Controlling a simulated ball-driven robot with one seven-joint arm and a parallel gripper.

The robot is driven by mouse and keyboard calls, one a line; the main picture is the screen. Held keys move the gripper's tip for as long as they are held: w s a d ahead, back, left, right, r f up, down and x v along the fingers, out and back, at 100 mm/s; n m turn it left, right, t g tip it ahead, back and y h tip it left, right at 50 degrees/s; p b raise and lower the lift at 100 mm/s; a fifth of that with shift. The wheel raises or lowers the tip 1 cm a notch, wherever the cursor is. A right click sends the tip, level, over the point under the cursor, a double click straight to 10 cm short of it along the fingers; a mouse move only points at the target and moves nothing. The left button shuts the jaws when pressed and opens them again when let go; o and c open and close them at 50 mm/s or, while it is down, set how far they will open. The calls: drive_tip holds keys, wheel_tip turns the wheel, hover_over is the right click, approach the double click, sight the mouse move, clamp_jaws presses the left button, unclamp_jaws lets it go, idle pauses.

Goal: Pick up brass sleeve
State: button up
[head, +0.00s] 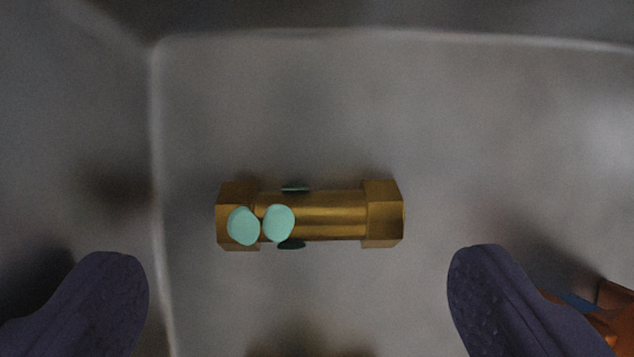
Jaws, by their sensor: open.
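The brass sleeve (335,214) lies on its side, left to right across the middle of the head view. It has a hexagonal collar at each end and a round shaft between them. Two pale green round spots show on its left half, and small dark green bits show at its upper and lower edges there. My gripper (298,268) is open, with one dark purple finger at the lower left and one at the lower right. The sleeve is between the fingers in the picture, a little above their tips, and neither finger appears to touch it.
The sleeve lies on the grey floor of a bin or tray (400,110) with a raised wall on the left and a rim along the top. An orange-brown object (615,310) shows partly at the lower right, behind the right finger. The floor around the sleeve is clear.

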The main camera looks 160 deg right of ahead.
sight(311, 228)
drive_tip(key=x, duration=0.1)
drive_tip(key=b+x, duration=0.1)
drive_tip(key=x, duration=0.2)
drive_tip(key=shift+w+d+f, duration=0.1)
drive_tip(key=shift+d+f, duration=0.1)
drive_tip(key=shift+d, duration=0.05)
drive_tip(key=shift+r, duration=0.1)
drive_tip(key=c, duration=1.1)
drive_tip(key=shift+r, duration=0.1)
